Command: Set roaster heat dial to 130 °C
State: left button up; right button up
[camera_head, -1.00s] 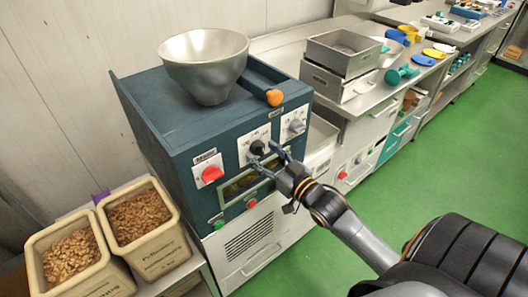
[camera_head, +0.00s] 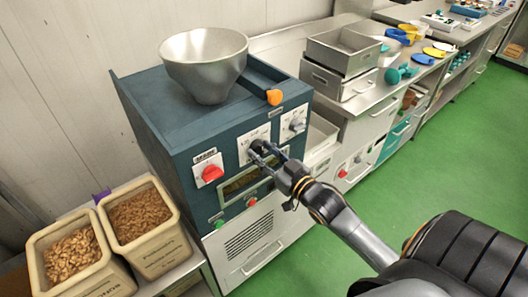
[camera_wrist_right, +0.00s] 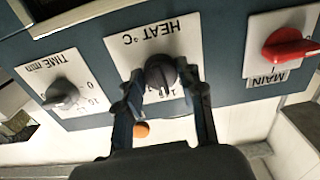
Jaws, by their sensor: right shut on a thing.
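The roaster (camera_head: 165,115) is a dark teal box with a metal hopper on top. Its black heat dial (camera_head: 257,144) sits on a white plate on the front panel, partly hidden by my gripper in the head view. The dial also shows in the right wrist view (camera_wrist_right: 160,71), under the upside-down label "HEAT °C". My right gripper (camera_head: 264,151) has its fingers on either side of this dial, shut on it. Most of the scale figures are hidden by the knob and fingers, so I cannot read the setting. My left gripper is out of view.
The time dial (camera_wrist_right: 62,92) and the red main switch (camera_wrist_right: 290,47) flank the heat dial closely. An orange-ended handle (camera_head: 274,97) juts out above the panel. Two bins of nuts (camera_head: 163,262) stand at the left. Metal trays (camera_head: 340,82) sit on the counter behind.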

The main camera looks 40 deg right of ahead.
jog(key=n+p, duration=0.2)
jog(key=n, duration=0.2)
jog(key=shift+r+n, duration=0.1)
jog(key=shift+n, duration=0.3)
jog(key=shift+n+p, duration=0.8)
jog(key=shift+n, duration=1.5)
jog(key=o, duration=1.2)
jog(key=shift+s, duration=0.2)
jog(key=s, duration=0.7)
jog(key=s+d, duration=0.1)
jog(key=s, duration=0.3)
jog(key=shift+s, duration=0.3)
